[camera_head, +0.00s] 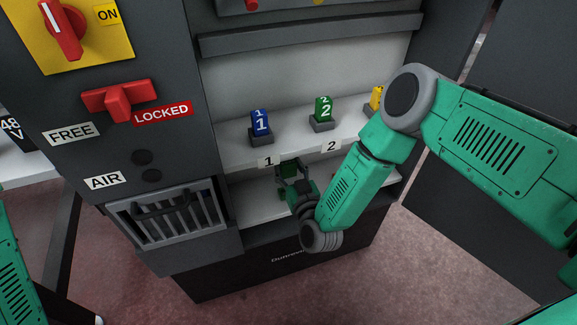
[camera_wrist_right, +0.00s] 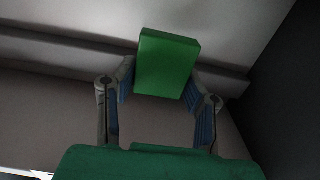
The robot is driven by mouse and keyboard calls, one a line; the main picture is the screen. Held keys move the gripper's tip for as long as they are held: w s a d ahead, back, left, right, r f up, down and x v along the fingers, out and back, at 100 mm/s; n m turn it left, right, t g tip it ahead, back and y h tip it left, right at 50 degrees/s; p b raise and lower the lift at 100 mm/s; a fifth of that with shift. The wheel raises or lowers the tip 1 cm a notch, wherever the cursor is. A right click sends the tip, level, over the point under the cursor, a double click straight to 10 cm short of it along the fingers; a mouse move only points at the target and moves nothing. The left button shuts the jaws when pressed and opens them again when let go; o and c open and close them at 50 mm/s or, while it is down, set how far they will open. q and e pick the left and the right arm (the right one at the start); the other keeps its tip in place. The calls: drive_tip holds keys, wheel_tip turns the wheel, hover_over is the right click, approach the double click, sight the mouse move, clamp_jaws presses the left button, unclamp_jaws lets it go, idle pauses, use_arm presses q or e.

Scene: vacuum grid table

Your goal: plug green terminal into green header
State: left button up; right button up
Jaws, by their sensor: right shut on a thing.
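My right gripper (camera_head: 292,183) is low in the cabinet opening, below the front edge of the shelf. It is shut on a green terminal (camera_wrist_right: 166,62), a plain block that shows between the two fingers in the right wrist view (camera_wrist_right: 158,100). In the head view the held block is dark and partly hidden by the gripper. Another green block marked 2 (camera_head: 323,108) stands upright in a dark base on the shelf, above and right of the gripper. I cannot make out a separate green header. My left gripper is out of view; only part of its arm shows at left.
A blue block marked 1 (camera_head: 261,122) stands on the shelf (camera_head: 290,134), and a yellow block (camera_head: 376,97) is partly hidden by my right arm. A red handle (camera_head: 120,99) by LOCKED and a vent box (camera_head: 167,217) are on the left panel.

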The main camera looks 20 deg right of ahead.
sight(291, 176)
drive_tip(key=f+b, duration=0.2)
drive_tip(key=f, duration=0.1)
drive_tip(key=shift+d+f, duration=0.3)
drive_tip(key=shift+d, duration=0.05)
drive_tip(key=shift+a+f+b, duration=0.1)
drive_tip(key=shift+f+b, duration=0.6)
drive_tip(key=shift+b, duration=0.05)
drive_tip(key=shift+a+f, duration=0.1)
drive_tip(key=shift+f, duration=0.2)
idle(0.8)
drive_tip(key=shift+f+b, duration=1.05)
drive_tip(key=shift+f, duration=0.3)
drive_tip(key=o, duration=1.1)
